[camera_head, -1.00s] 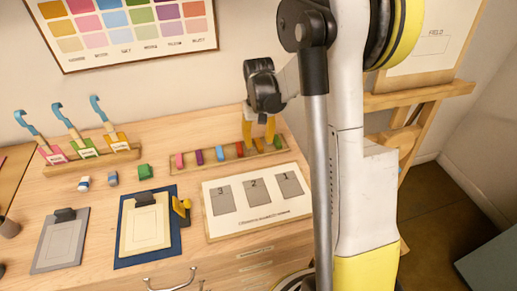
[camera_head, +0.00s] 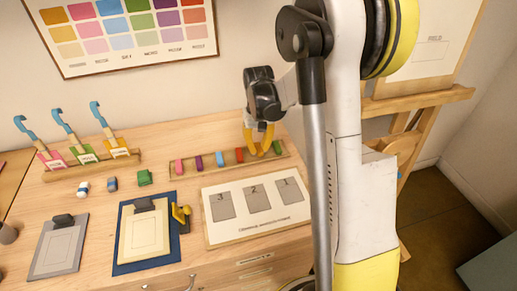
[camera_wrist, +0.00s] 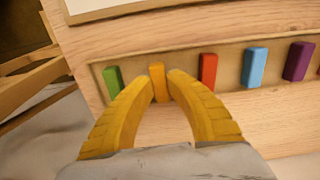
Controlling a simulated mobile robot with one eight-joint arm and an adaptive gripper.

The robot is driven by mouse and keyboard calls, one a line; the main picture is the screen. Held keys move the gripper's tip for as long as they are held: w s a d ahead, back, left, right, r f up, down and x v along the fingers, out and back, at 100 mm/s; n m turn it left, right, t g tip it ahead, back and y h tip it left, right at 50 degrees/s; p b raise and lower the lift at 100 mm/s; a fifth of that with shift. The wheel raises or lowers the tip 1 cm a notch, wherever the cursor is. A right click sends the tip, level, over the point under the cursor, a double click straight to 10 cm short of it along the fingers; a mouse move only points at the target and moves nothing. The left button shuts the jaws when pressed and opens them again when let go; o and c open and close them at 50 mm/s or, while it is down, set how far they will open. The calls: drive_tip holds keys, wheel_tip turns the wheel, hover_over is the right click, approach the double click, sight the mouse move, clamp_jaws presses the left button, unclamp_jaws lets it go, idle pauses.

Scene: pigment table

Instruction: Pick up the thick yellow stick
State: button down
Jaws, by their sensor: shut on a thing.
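The yellow stick (camera_wrist: 159,82) stands in the row on the wooden tray (camera_wrist: 135,69), between the green stick (camera_wrist: 113,81) and the red stick (camera_wrist: 208,70). My gripper (camera_wrist: 160,82) has yellow fingers, with one tip on each side of the yellow stick, shut on it near its upper part. In the head view my gripper (camera_head: 260,150) reaches down to the right part of the tray, and its fingers largely hide the yellow stick there. The stick looks still in line with its neighbours; I cannot tell whether it is lifted.
Blue (camera_head: 220,160), purple (camera_head: 198,162) and pink (camera_head: 179,167) sticks stand farther left in the tray. A numbered board (camera_head: 237,229) lies in front. A blue mat (camera_head: 175,233) with a pad and a rack (camera_head: 90,165) of blue-hooked tools are at the left.

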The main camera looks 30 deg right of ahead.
drive_tip(key=r, duration=0.1)
drive_tip(key=r+p, duration=0.1)
drive_tip(key=r, duration=0.1)
drive_tip(key=r+p, duration=0.1)
drive_tip(key=shift+s+d+r, duration=0.2)
drive_tip(key=shift+s+d, duration=0.15)
drive_tip(key=shift+d, duration=0.05)
drive_tip(key=s+d+r+p, duration=0.3)
drive_tip(key=s+d+r, duration=0.3)
drive_tip(key=d, duration=0.2)
drive_tip(key=shift+s+d, duration=0.15)
drive_tip(key=shift+s, duration=0.2)
drive_tip(key=c, duration=2)
unclamp_jaws()
clamp_jaws()
